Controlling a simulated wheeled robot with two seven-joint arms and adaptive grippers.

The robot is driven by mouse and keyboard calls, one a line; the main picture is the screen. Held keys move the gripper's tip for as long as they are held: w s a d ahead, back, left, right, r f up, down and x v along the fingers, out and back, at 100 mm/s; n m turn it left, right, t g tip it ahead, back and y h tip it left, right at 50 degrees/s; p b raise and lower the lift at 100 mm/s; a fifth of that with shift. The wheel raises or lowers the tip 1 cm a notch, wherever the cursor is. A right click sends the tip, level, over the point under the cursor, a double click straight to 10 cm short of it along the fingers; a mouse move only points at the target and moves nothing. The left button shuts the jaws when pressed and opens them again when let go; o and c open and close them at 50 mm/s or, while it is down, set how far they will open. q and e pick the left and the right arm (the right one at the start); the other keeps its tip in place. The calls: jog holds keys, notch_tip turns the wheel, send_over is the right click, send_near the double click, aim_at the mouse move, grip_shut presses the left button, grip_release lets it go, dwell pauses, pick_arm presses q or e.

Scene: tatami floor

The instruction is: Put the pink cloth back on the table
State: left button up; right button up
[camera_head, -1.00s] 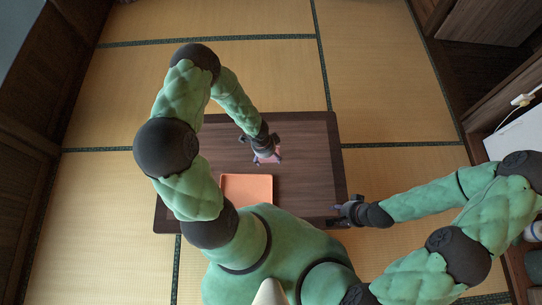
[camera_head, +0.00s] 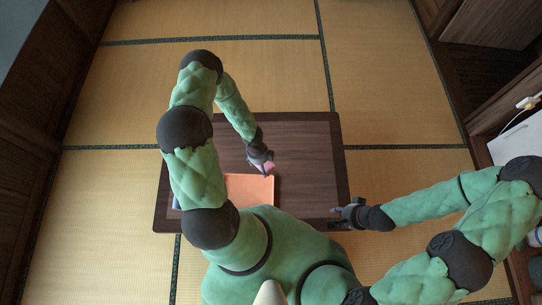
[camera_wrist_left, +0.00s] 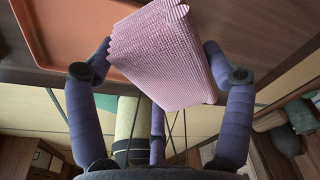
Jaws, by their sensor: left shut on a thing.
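The pink cloth (camera_wrist_left: 165,60) is a folded, ribbed bundle between the purple fingers of my left gripper (camera_wrist_left: 160,82) in the left wrist view. In the head view my left gripper (camera_head: 265,167) is shut on it, over the table at the upper right corner of the orange tray. Only a small part of the cloth (camera_head: 270,168) shows there. The table (camera_head: 305,160) is low and dark wood. Whether the cloth touches the table or tray is unclear. My right gripper (camera_head: 343,212) is at the table's right edge, with no cloth at it; its fingers are too small to read.
The orange tray (camera_head: 255,187) lies on the table, partly hidden by my left arm; its rim also shows in the left wrist view (camera_wrist_left: 70,45). The table's right half is bare. Tatami floor (camera_head: 390,90) surrounds it, with a shelf (camera_head: 515,140) at the far right.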

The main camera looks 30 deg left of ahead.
pick_arm(q)
jog(key=w+f+b, duration=0.1)
jog(key=w+f, duration=0.1)
jog(key=w, duration=0.1)
jog(key=w+a+f+b, duration=0.1)
jog(key=w+f, duration=0.5)
jog(key=shift+w+a+b, duration=0.15)
jog(key=shift+w+b, duration=0.15)
jog(key=shift+b, duration=0.1)
jog(key=shift+w+f, duration=0.2)
jog(key=shift+f, duration=0.05)
notch_tip(320, 180, down, 3)
jog(key=shift+r+b, duration=0.1)
jog(key=shift+b, duration=0.65)
jog(key=o, duration=1)
